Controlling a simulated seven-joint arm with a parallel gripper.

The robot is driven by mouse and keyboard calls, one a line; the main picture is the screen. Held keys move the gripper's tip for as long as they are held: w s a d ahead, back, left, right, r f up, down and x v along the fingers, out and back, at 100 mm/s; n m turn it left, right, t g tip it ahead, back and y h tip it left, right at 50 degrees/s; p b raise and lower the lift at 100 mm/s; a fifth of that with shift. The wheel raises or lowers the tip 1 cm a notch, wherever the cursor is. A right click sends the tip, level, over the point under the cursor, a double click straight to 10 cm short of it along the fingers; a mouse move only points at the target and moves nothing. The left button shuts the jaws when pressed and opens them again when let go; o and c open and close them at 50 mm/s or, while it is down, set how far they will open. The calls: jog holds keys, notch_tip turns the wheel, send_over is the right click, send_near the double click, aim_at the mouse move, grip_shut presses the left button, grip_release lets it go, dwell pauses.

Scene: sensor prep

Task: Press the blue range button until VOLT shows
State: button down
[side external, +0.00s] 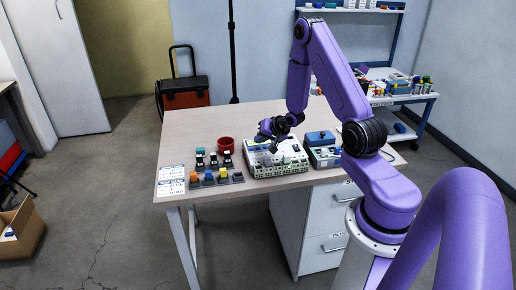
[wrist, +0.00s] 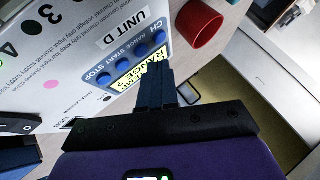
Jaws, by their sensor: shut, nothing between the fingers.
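The white device (side external: 262,170) stands on the table, with my gripper (side external: 268,136) low over its left part. In the wrist view, its panel labelled UNIT D (wrist: 124,30) carries a slanted row of blue buttons marked CH, RANGE, START and STOP. The blue range button (wrist: 122,51) is second from the CH end. A yellow display (wrist: 135,78) beside the row shows RANGE. Its other lettering is partly hidden by my fingers, so I cannot read VOLT there. My gripper (wrist: 154,72) is shut and empty, its tips over the display and beside the buttons. I cannot tell whether they touch anything.
A red cup (wrist: 208,20) stands close to the device. Colored blocks (side external: 209,178) in a dark holder and printed cards (side external: 171,183) lie left of it. Another device with a blue top (side external: 320,138) stands close on the right. The table's rear left (side external: 190,122) is clear.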

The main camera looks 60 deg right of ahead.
jog(key=shift+f, duration=0.1)
dwell(0.7)
jog(key=shift+f, duration=0.35)
jog(key=shift+f, duration=0.35)
dwell(0.9)
jog(key=shift+r, duration=0.8)
jog(key=shift+r, duration=2.5)
